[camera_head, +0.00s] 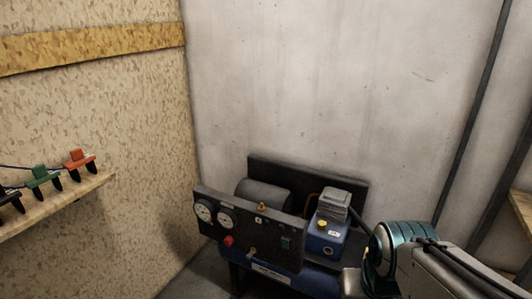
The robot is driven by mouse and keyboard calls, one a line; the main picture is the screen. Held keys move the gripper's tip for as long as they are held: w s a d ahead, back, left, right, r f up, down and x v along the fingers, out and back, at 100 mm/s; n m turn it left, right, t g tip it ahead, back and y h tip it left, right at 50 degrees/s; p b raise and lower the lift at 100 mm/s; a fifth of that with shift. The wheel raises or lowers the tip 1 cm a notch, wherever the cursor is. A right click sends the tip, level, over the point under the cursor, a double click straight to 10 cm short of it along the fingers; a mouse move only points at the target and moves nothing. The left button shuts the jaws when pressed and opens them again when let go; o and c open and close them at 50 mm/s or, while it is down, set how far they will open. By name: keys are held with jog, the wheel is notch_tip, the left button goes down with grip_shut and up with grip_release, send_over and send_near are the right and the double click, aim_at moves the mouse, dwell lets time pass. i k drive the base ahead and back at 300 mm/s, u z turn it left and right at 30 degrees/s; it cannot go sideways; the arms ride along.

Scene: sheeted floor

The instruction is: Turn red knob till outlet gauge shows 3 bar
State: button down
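A compressor with a dark front panel (268,228) stands low against the wall corner. Two round white gauges sit at the panel's left: a left gauge (203,211) and a right gauge (225,219). Their needles are too small to read, and I cannot tell which is the outlet gauge. A red knob (228,241) sits on the panel just below the gauges. My arm reaches in from the lower right, to the right of the compressor. My gripper's fingers cannot be made out, and nothing is seen touching the knob.
The panel also holds a brass fitting (252,251) and a green switch (286,242). A blue pump (325,240) stands to its right. A wooden shelf (60,203) with coloured clamps juts from the left wall. Floor shows at the compressor's left.

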aim_at(228, 241)
jog(key=u, duration=0.45)
jog(key=k, duration=0.55)
jog(key=u, duration=1.05)
jog(key=i, duration=1.25)
jog(key=z, duration=0.55)
